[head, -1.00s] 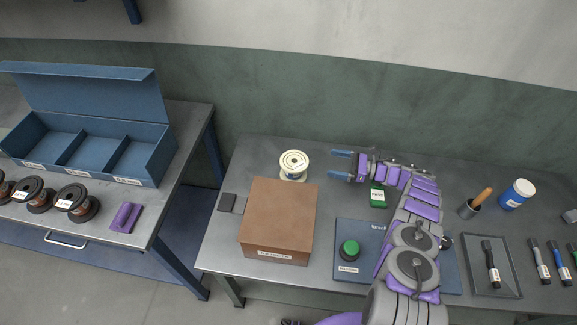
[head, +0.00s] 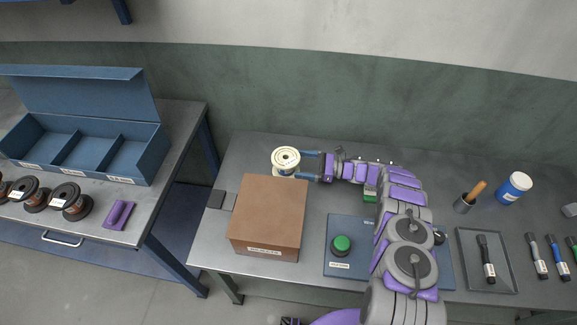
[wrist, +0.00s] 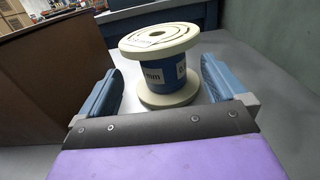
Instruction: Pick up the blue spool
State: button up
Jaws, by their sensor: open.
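The blue spool (wrist: 160,72) stands upright on the grey table, with cream flanges and a blue wound middle bearing white labels. In the head view the spool (head: 286,158) is behind the brown box, and mostly its cream top shows. My gripper (head: 308,164) points left at it, just to its right. In the wrist view my gripper (wrist: 160,88) is open, with one blue finger on each side of the spool. The spool is at least partly between the fingers; I cannot tell whether either touches it.
A brown box (head: 268,215) stands close in front of the spool. On the left table are a blue compartment bin (head: 85,148) and several dark spools (head: 70,200).

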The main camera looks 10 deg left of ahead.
aim_at(287, 162)
jog(key=a, duration=0.2)
jog(key=a+b, duration=0.1)
jog(key=a, duration=0.2)
jog(key=a+b, duration=0.1)
jog(key=a, duration=0.1)
jog(key=shift+w+a+f, duration=0.15)
jog(key=shift+w+a, duration=0.1)
jog(key=shift+a, duration=0.15)
jog(key=shift+d+r, duration=0.2)
jog(key=shift+d, duration=0.75)
jog(key=shift+c, duration=1.5)
jog(key=shift+a+f, duration=0.15)
jog(key=shift+a, duration=0.65)
jog(key=c, duration=0.4)
jog(key=shift+c, duration=1.1)
jog(key=shift+d, duration=0.6)
jog(key=c, duration=0.4)
